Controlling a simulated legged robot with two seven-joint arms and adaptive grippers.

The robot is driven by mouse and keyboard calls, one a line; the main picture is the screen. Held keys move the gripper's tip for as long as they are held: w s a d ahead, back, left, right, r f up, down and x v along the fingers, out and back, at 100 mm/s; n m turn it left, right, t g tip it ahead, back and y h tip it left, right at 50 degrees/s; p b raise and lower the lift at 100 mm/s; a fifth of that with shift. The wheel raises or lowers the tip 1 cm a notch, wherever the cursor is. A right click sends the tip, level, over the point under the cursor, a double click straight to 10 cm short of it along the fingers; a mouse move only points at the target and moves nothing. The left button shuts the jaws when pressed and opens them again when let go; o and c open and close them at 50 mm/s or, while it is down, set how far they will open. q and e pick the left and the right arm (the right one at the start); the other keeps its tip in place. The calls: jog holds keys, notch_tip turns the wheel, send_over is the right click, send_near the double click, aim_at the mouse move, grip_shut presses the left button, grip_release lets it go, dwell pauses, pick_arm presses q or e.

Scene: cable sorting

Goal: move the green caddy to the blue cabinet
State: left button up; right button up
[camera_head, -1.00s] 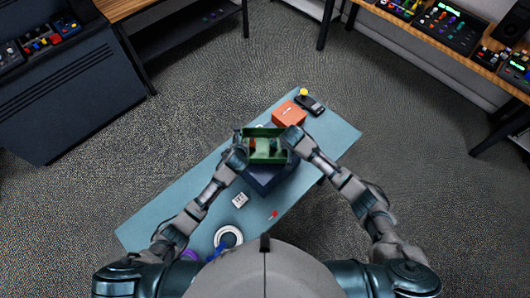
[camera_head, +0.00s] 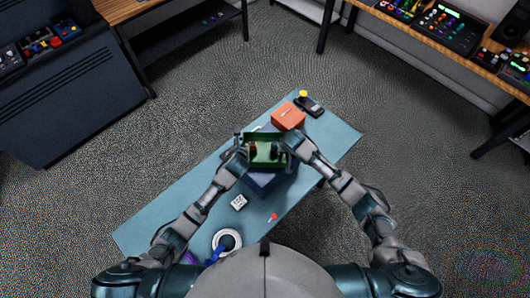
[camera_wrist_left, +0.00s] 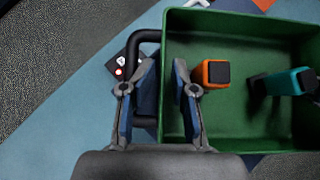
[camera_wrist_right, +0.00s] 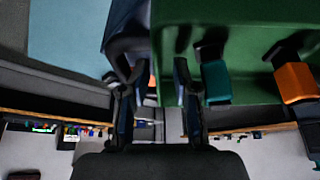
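The green caddy (camera_head: 265,158) is at the middle of the head view, over a dark blue box on the table. It holds an orange and black piece (camera_wrist_left: 215,73) and a teal and black piece (camera_wrist_left: 290,83). My left gripper (camera_head: 238,153) is at its left end, fingers closed in at the rim and black handle (camera_wrist_left: 145,38). My right gripper (camera_head: 292,142) is at the right end, its fingers on either side of the caddy's end; the exact contact is partly hidden. The dark blue cabinet (camera_head: 75,95) stands at upper left, away from the table.
The teal table (camera_head: 170,215) carries an orange box (camera_head: 288,116), a black device (camera_head: 311,106), a white block (camera_head: 239,202), a red piece (camera_head: 272,217) and a white ring (camera_head: 227,239). The dark blue box (camera_head: 262,186) is under the caddy. Floor (camera_head: 210,105) between table and cabinet is clear.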

pick_arm(q)
jog(key=v, duration=0.7)
jog(key=shift+s+r, duration=0.15)
pick_arm(e)
jog(key=shift+d, duration=0.15)
pick_arm(q)
jog(key=shift+d+r, duration=0.1)
pick_arm(e)
jog(key=v, duration=1.1)
jog(key=shift+s+r, duration=0.15)
jog(key=shift+r, duration=0.25)
pick_arm(q)
jog(key=shift+s, duration=0.1)
